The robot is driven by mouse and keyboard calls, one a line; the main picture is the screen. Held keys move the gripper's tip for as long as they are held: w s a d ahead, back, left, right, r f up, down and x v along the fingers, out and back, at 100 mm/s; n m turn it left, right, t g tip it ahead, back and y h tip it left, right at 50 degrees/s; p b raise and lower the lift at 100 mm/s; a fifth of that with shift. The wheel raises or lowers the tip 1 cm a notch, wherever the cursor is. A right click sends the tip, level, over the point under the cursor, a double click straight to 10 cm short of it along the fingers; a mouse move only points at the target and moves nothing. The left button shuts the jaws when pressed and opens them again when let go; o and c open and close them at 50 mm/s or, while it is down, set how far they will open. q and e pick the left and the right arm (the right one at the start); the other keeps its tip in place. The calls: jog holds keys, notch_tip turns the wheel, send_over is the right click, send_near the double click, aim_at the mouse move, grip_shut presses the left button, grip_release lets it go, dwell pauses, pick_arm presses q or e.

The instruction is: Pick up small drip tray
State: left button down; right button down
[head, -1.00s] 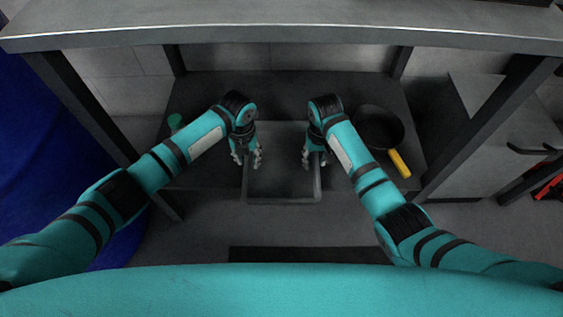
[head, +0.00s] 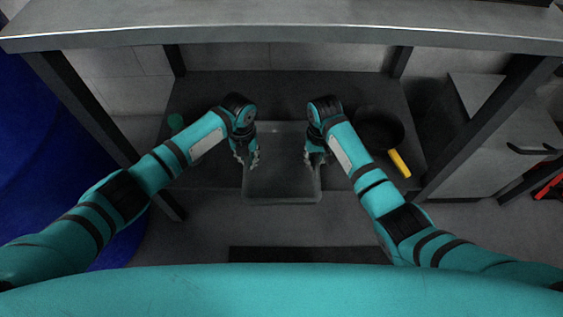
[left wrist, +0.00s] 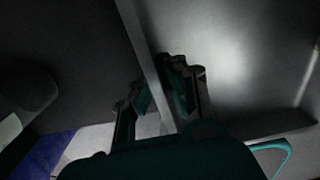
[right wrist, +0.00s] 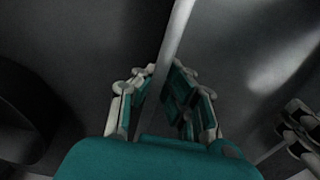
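The small drip tray (head: 283,181) is a grey, shallow rectangular tray in the middle of the head view, between my two hands. My left gripper (head: 247,158) is at its left side wall; in the left wrist view the tray wall (left wrist: 146,50) runs between the fingers, which are closed in on it. My right gripper (head: 314,158) is at the right side wall. In the right wrist view the wall (right wrist: 177,35) passes between its fingers, also closed in on it. The exact finger contact is dark and partly hidden.
A dark shelf (head: 220,90) lies under a grey bench top (head: 280,25). A black round pan (head: 379,127) with a yellow handle (head: 400,164) sits right of my right arm. A small green item (head: 175,121) is at the left. Dark legs (head: 85,110) flank the space.

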pick_arm(q)
jog(key=shift+r, duration=0.1)
pick_arm(e)
jog(key=shift+r, duration=0.1)
